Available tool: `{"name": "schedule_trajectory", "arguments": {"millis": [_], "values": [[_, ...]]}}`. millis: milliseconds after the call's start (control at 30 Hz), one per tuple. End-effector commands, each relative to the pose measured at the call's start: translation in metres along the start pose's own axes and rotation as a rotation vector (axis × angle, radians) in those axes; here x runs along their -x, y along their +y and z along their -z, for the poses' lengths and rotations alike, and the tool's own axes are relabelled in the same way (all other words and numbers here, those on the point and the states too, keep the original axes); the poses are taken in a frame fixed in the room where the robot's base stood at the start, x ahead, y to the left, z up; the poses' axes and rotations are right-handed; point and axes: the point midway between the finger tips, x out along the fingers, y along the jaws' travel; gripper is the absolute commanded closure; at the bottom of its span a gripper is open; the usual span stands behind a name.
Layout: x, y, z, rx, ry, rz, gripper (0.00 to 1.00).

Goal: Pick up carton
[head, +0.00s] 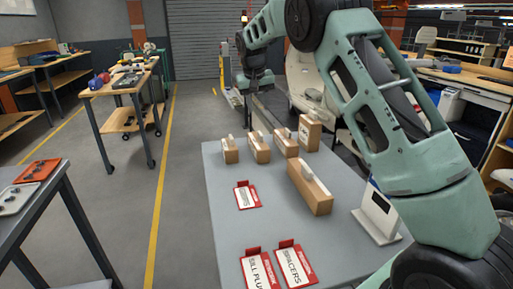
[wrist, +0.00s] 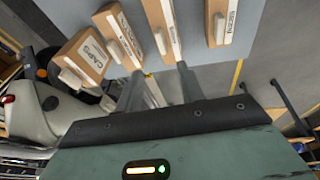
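Several brown cartons with white labels and pale top strips stand on a grey table. Four form a row near the far edge: the left carton (head: 230,154), the second carton (head: 260,151), the third carton (head: 286,147) and the right carton (head: 309,136). A longer carton (head: 310,193) stands nearer me. In the wrist view, a carton marked CAPS (wrist: 88,58) is at the left, beside other cartons (wrist: 118,38), (wrist: 163,26), (wrist: 222,20). My gripper (wrist: 160,88) is open, its two fingers apart with nothing between them. It is near the row, not touching any carton.
Red-edged label cards lie on the table (head: 223,240): one in the middle (head: 247,195) and two at the front (head: 259,271), (head: 293,264). A white stand (head: 378,213) is at the right edge. A workbench (head: 125,82) is at the left, with clear floor between.

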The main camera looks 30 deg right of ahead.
Motion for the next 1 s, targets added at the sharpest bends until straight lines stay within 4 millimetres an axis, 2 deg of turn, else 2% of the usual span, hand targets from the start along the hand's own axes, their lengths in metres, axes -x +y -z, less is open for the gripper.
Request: {"name": "schedule_trajectory", "arguments": {"millis": [100,300,567,800,1000], "values": [[-0.025,0.000,0.000,0.001,-0.004,-0.001,0.61],[-0.057,0.000,0.000,0.000,-0.001,0.000,0.61],[-0.075,-0.001,0.000,0.001,-0.001,0.001,0.61],[-0.110,-0.003,0.000,0.001,-0.001,0.001,0.61],[-0.119,-0.004,0.000,0.001,0.001,0.002,0.61]]}}
